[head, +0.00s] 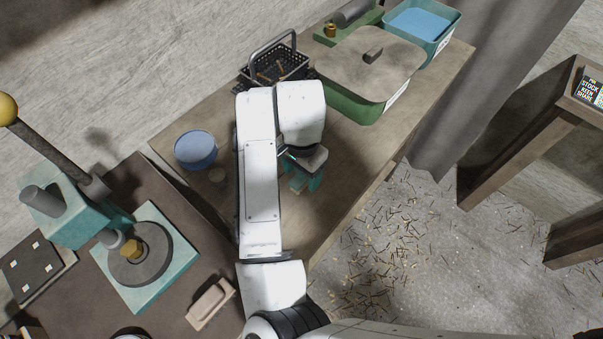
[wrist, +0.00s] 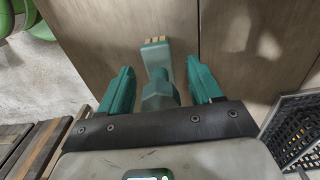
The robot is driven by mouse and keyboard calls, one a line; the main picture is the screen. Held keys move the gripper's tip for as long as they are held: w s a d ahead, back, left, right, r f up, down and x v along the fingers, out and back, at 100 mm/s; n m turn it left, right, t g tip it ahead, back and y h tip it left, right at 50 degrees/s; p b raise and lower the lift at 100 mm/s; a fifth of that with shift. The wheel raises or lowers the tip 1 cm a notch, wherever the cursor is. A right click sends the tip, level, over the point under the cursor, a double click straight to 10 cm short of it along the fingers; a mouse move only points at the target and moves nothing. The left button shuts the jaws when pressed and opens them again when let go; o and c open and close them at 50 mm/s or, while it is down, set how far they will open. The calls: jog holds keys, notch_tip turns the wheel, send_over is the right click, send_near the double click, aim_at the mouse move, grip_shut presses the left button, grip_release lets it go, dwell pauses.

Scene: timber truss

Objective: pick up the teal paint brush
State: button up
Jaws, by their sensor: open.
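The teal paint brush (wrist: 157,58) lies on the wooden bench top in the wrist view, with its pale tan bristle end pointing away from me. My gripper (wrist: 160,70) is open, with one teal finger on each side of the brush's thicker teal part. Gaps show between the brush and both fingers. In the head view my gripper (head: 301,172) is low over the bench, and part of the brush (head: 297,184) shows beside the fingers. The near end of the brush is hidden by the gripper body.
A black wire basket (head: 276,68) stands behind my gripper. A lidded green bin (head: 365,75) and a teal tub (head: 424,25) stand farther right. Bench around the brush is clear.

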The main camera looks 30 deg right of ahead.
jog(key=shift+c, duration=0.4)
jog(key=c, duration=1.1)
jog(key=shift+o, duration=0.2)
jog(key=shift+r, duration=0.15)
jog(key=shift+r+b, duration=0.3)
jog(key=shift+r, duration=0.15)
notch_tip(320, 180, up, 2)
jog(key=shift+a+r+b, duration=0.1)
jog(key=shift+r+b, duration=0.05)
jog(key=shift+b, duration=0.15)
jog(key=s+a+r, duration=0.4)
jog(key=s+r, duration=0.5)
jog(key=s, duration=0.4)
jog(key=shift+s+r, duration=0.2)
jog(key=shift+r, duration=0.1)
